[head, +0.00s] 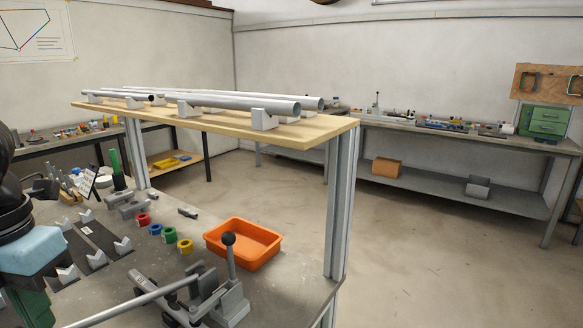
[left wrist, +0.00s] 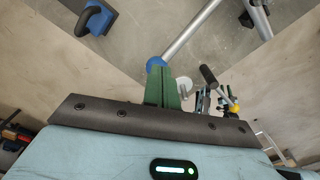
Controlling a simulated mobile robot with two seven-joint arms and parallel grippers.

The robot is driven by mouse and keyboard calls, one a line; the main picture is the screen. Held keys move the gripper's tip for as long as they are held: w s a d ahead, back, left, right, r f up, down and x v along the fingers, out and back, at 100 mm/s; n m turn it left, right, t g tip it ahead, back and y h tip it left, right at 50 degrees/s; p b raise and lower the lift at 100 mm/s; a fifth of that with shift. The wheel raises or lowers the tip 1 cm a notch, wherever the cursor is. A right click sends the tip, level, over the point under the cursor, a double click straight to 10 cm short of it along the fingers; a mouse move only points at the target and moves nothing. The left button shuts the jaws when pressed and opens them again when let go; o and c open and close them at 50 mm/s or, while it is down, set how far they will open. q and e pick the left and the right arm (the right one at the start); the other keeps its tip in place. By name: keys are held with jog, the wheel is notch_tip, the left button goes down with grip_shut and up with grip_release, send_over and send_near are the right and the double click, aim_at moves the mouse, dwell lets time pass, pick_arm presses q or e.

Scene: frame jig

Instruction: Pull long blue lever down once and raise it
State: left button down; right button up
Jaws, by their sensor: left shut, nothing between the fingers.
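The long lever shows in the head view as a grey bar (head: 140,302) running from a metal clamp on the bench to the bottom edge; its outer end is out of frame. In the left wrist view the bar (left wrist: 190,35) ends in a blue knob (left wrist: 155,63). My left gripper (head: 31,308), with green fingers, is at the lower left edge of the head view. In the left wrist view its shut, empty fingers (left wrist: 163,86) are right by the blue knob, partly covering it; I cannot tell if they touch. My right gripper is not in view.
A black-knobbed lever (head: 229,262) stands upright beside the clamp. An orange tray (head: 243,243) and coloured rings (head: 170,235) lie behind. A wooden shelf (head: 300,133) with metal tubes, on a grey post (head: 341,200), overhangs. A blue, dark-handled object (left wrist: 95,20) is upper left in the wrist view.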

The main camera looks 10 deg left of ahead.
pick_arm(q)
jog(key=shift+r+p, duration=0.75)
jog(key=shift+r, duration=0.85)
jog(key=shift+r+p, duration=0.55)
jog(key=shift+r, duration=0.6)
jog(key=shift+r+p, duration=0.3)
jog(key=shift+r, duration=0.3)
